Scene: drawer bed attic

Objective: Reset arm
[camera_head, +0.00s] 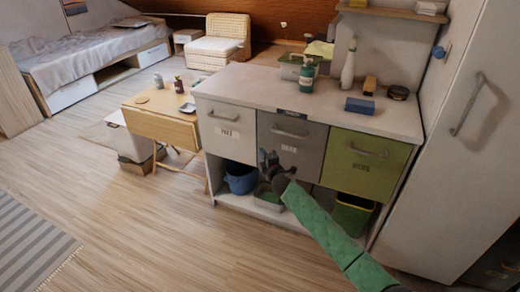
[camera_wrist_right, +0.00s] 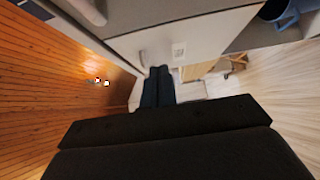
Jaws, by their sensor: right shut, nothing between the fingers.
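My right gripper (camera_head: 267,158) is dark and sits at the end of my green arm, which comes in from the lower right. In the head view it appears in front of the lower edge of the grey middle drawer (camera_head: 292,142) and the open shelf below. In the right wrist view its two dark fingers (camera_wrist_right: 158,74) are together, with nothing between them. A light cabinet front with a handle shows beyond them. Whether the gripper touches the cabinet is not clear. My left gripper is in neither view.
The cabinet has a white drawer (camera_head: 227,130), the grey one and a green one (camera_head: 364,169), all closed. A blue pot (camera_head: 241,179) stands on the low shelf. A small wooden table (camera_head: 163,120) stands left. The wood floor (camera_head: 125,225) ahead is clear. A tall white cupboard (camera_head: 460,150) is right.

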